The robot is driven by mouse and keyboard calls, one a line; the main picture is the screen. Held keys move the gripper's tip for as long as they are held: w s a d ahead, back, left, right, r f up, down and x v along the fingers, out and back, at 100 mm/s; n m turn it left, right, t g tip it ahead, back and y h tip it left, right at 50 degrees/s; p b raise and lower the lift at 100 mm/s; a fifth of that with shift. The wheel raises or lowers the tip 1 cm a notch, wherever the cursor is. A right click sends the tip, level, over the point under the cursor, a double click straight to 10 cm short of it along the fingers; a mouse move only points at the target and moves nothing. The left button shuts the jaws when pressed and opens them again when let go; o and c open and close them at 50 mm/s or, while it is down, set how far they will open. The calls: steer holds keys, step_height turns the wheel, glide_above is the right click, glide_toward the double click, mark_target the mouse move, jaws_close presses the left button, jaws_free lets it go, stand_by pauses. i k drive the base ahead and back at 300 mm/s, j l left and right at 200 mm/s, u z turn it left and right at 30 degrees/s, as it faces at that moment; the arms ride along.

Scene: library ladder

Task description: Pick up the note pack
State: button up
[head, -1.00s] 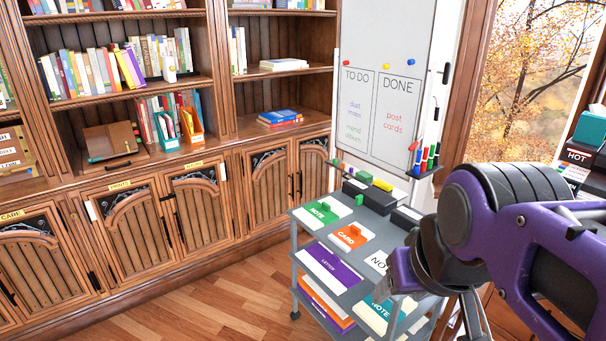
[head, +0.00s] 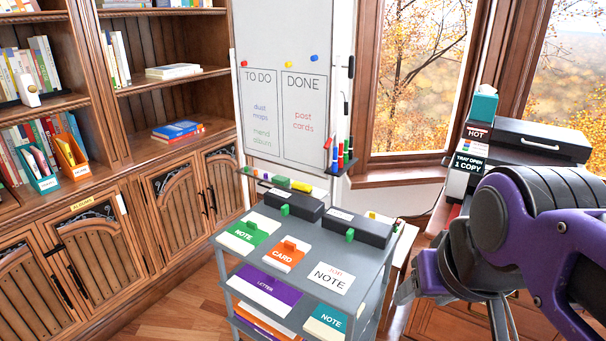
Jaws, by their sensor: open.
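A white pack with a green band marked NOTE (head: 243,236) and a raised green tab lies on the top of the grey cart (head: 312,240), at its left. A second pack with a teal band marked NOTE (head: 326,321) lies on the level below, at the front right. A flat white sheet that reads JOB NOTE (head: 331,277) lies on the cart's top. My gripper (head: 425,287) is at the right of the cart, apart from the packs. It is open and holds nothing visible; my arm hides part of it.
An orange CARD pack (head: 287,254) sits beside the green one, with dark boxes (head: 357,227) behind. A purple LETTER pack (head: 265,286) is below. A whiteboard (head: 289,80) stands behind, a bookcase (head: 140,160) at left, a printer (head: 528,140) at right.

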mark_target(244, 236)
steer(key=i+j+z, duration=0.2)
steer(key=j, duration=0.2)
steer(key=i+j+z, duration=0.1)
steer(key=j+z, duration=0.15)
steer(key=j, duration=0.15)
steer(key=i+j, duration=0.1)
steer(key=j, duration=0.45)
steer(key=i+j+z, duration=0.15)
steer(key=j, duration=0.4)
steer(key=i+j, duration=0.1)
steer(key=j, duration=0.45)
